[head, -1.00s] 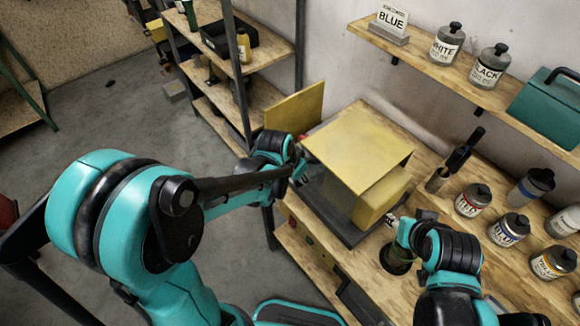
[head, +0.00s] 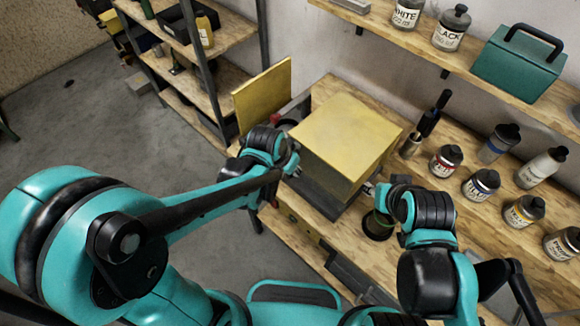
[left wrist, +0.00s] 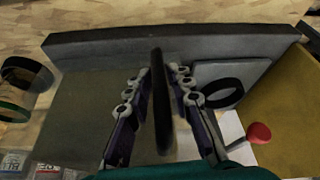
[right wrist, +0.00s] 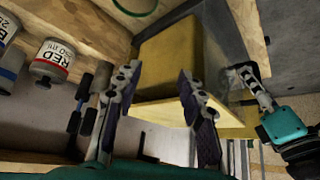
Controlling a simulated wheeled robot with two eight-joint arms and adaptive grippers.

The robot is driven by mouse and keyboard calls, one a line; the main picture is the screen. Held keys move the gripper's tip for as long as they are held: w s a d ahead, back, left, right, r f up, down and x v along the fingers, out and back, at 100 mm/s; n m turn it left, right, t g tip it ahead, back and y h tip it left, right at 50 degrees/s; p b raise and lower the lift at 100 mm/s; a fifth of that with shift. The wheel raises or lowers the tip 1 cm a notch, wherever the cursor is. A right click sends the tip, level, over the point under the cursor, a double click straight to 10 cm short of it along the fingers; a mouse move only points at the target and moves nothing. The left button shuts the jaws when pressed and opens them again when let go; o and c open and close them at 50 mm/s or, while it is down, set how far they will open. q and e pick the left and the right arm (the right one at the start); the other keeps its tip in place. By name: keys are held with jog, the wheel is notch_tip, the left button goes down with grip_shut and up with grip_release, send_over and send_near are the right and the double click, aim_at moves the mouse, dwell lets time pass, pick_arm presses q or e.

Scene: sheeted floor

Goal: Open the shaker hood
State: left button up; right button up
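The shaker hood (head: 345,130) is a yellow box on a dark base on the wooden bench. A yellow panel (head: 262,92) stands upright beyond its left side. My left gripper (head: 294,165) is at the hood's near left edge. In the left wrist view its fingers (left wrist: 158,95) stand apart on both sides of a dark upright bar (left wrist: 160,100), with gaps visible. My right gripper (head: 372,190) is at the hood's near right side. In the right wrist view its fingers (right wrist: 157,80) are apart, with yellow hood surfaces (right wrist: 172,62) beyond them. Contact there cannot be told.
Paint bottles (head: 482,182) stand on the bench right of the hood. A dark round container (head: 378,224) is close to my right gripper. A wall shelf (head: 430,45) holds bottles and a teal box (head: 518,62). A shelving rack (head: 180,65) stands at left.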

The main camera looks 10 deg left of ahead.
pick_arm(q)
jog(key=v, duration=1.2)
dwell(0.6)
